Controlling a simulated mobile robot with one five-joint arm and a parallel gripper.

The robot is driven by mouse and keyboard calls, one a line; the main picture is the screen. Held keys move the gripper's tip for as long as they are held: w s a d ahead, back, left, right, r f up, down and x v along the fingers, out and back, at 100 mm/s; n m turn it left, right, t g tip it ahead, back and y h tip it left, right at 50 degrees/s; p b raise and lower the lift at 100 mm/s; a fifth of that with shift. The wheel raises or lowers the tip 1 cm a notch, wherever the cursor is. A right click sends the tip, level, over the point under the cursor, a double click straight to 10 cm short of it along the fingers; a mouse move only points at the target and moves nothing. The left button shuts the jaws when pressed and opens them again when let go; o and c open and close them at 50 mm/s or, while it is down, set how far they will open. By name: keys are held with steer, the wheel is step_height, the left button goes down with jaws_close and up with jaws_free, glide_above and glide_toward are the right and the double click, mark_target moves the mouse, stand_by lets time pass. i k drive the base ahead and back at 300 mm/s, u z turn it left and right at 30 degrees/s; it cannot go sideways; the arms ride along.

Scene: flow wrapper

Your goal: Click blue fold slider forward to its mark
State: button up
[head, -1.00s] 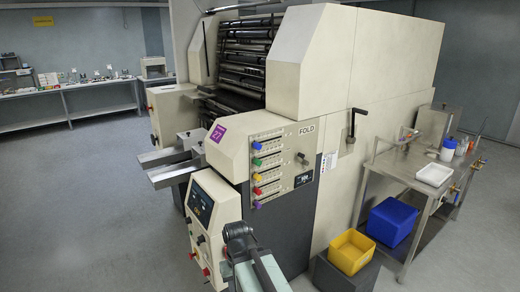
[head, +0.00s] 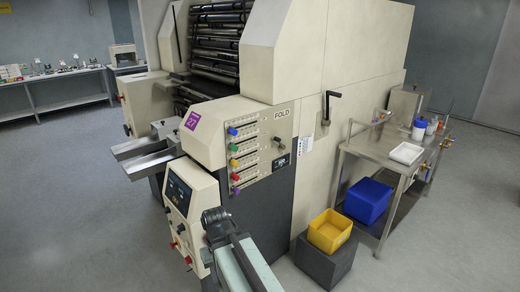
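The blue fold slider (head: 232,131) is a small blue knob at the left end of the top row on the cream panel marked FOLD (head: 268,125). Green, orange, red and purple knobs sit in the rows below it. The scale marks are too small to read, so I cannot tell which mark it stands at. My arm shows at the bottom centre, below the panel and well apart from it. My gripper's fingers do not show.
A control box with a screen (head: 178,188) juts out below the panel at left. Metal rails (head: 150,150) stick out beyond it. A yellow bin (head: 330,230), a blue bin (head: 367,200) and a steel table (head: 377,150) stand at right. The floor at left is clear.

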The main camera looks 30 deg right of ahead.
mark_target(233, 132)
steer(key=k, duration=0.65)
steer(key=u, duration=0.3)
steer(key=i, duration=1.35)
steer(key=u, duration=0.35)
